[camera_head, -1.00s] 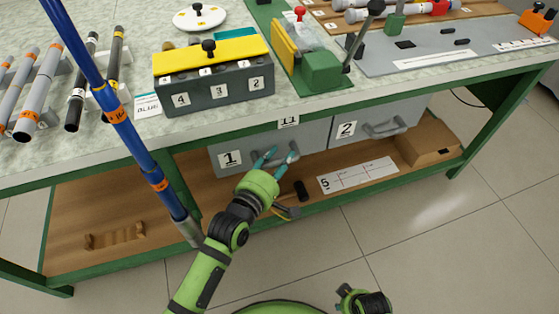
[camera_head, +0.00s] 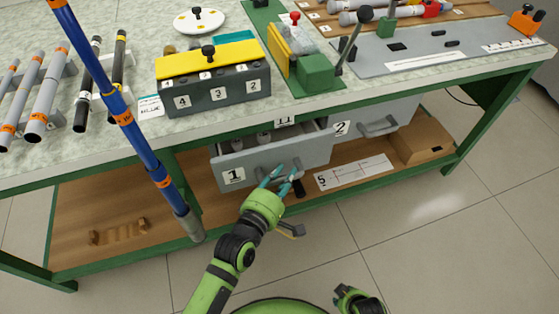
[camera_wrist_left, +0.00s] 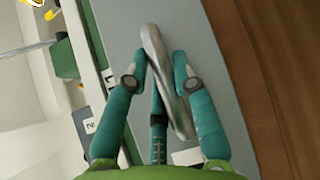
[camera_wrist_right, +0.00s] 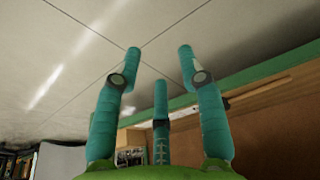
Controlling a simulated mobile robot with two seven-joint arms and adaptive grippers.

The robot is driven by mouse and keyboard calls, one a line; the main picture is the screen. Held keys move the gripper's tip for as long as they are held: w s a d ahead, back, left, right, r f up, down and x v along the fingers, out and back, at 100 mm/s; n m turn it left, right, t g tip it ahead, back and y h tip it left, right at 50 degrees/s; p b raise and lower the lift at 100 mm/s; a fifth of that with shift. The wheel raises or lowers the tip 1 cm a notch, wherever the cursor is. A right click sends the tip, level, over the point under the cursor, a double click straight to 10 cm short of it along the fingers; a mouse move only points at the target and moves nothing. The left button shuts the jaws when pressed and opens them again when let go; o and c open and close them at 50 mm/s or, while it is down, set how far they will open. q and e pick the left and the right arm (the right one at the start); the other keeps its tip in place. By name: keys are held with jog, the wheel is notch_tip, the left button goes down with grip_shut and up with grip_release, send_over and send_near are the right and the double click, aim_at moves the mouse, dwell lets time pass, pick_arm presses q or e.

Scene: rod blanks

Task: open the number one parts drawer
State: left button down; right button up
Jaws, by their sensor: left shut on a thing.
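The number one drawer (camera_head: 240,164) is a grey drawer under the bench top with a "1" label. It stands part-way out, and some contents show inside behind its front. My left gripper (camera_head: 282,176) is at its front, shut on the drawer's handle. In the left wrist view the grey handle bar (camera_wrist_left: 165,75) runs between the fingers of my left gripper (camera_wrist_left: 160,70). My right gripper (camera_wrist_right: 160,65) has its fingers apart with nothing between them; in the head view it is low at the bottom edge, away from the bench.
The number two drawer (camera_head: 375,126) is shut to the right. A lower wooden shelf holds a white sheet (camera_head: 355,171) and a cardboard box (camera_head: 424,144). A blue pole (camera_head: 130,130) stands in front of the bench at left. The floor in front is clear.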

pick_arm(q)
jog(key=s+d+p, duration=0.2)
jog(key=s, duration=0.5)
jog(key=s+d+p, duration=0.2)
jog(key=s, duration=0.5)
jog(key=shift+d+p, duration=0.25)
jog(key=shift+p, duration=0.05)
pick_arm(e)
jog(key=shift+s+d+t, duration=0.6)
jog(key=shift+s+d, duration=0.2)
jog(key=shift+s, duration=0.2)
pick_arm(q)
jog(key=c, duration=1.3)
grip_release()
jog(key=shift+o, duration=0.2)
jog(key=v, duration=1.2)
jog(key=shift+f, duration=0.1)
